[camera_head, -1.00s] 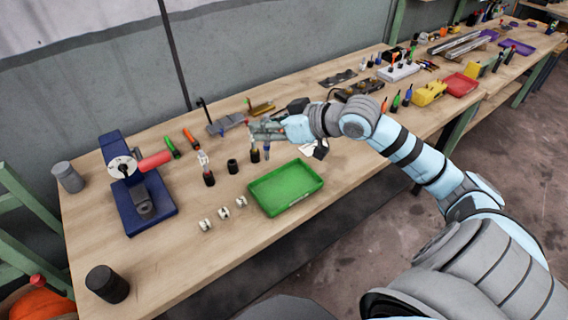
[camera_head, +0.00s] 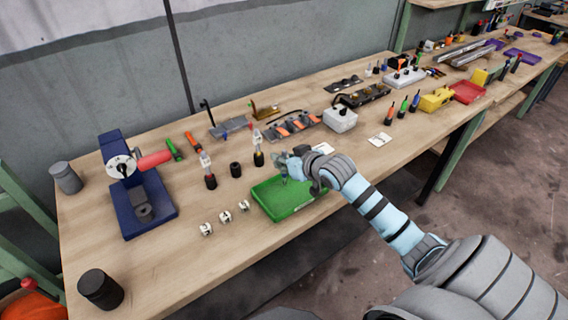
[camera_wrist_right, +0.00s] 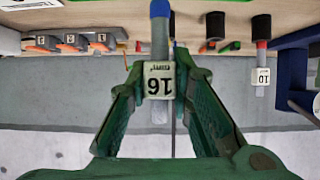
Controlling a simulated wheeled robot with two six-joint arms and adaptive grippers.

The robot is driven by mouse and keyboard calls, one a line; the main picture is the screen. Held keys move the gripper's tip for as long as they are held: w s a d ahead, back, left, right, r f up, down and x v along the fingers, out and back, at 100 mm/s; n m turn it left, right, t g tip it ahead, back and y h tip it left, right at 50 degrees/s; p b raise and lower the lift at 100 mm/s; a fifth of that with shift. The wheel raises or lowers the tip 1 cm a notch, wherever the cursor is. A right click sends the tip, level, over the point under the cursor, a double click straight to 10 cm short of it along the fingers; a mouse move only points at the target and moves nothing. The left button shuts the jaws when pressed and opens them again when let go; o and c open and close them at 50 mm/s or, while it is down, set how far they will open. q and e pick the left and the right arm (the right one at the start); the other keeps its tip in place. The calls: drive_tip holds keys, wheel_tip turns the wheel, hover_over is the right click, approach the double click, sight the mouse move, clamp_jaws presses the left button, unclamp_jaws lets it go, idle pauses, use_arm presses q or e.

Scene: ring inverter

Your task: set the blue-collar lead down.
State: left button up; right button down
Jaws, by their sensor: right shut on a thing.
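The blue-collar lead (camera_wrist_right: 160,45) shows in the right wrist view as a grey rod with a blue end and a white label reading 16. My right gripper (camera_wrist_right: 158,85) is shut on it at the label. My left gripper is in neither view.
Left of the tray stand a black holder (camera_head: 235,170) and two labelled leads in dark holders (camera_head: 210,182) (camera_head: 258,159). Several small white pieces (camera_head: 225,217) lie in front. A blue stand (camera_head: 150,205) is further left. A grey box (camera_head: 341,120) is behind right.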

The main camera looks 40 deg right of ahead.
drive_tip(key=shift+f, duration=0.4)
drive_tip(key=shift+f, duration=0.1)
drive_tip(key=c, duration=1.4)
unclamp_jaws()
drive_tip(key=shift+c, duration=0.2)
drive_tip(key=p+v, duration=0.5)
drive_tip(key=v, duration=0.7)
